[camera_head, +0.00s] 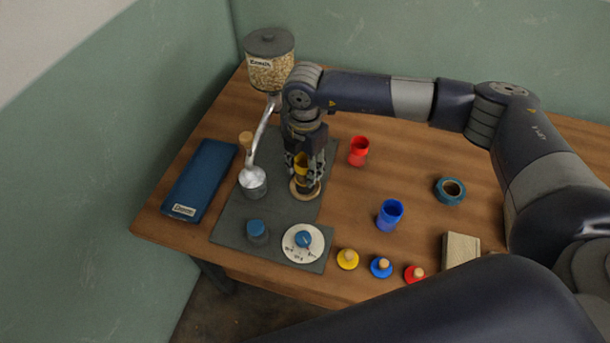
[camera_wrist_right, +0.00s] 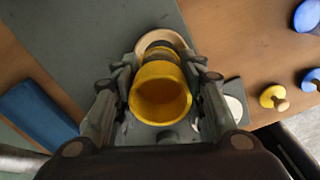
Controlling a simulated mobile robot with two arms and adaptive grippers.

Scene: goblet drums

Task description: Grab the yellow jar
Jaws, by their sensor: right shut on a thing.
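The yellow jar (camera_head: 301,162) stands upright at the middle of the table, on or just over a round wooden ring (camera_head: 306,195) on the dark mat. In the right wrist view its open, empty mouth (camera_wrist_right: 160,100) faces the camera. My right gripper (camera_head: 303,174) points down from above and is shut on the yellow jar, with a finger on each side. The fingers hide part of the jar in the head view. Whether its base touches the ring is hard to tell. My left gripper is not in view.
A red jar (camera_head: 359,151) and blue jar (camera_head: 390,214) stand to the right. Yellow, blue and red lids (camera_head: 381,267) line the front. A metal cup (camera_head: 253,182) and grain dispenser (camera_head: 270,65) are left of my gripper. A dial (camera_head: 303,243) lies in front.

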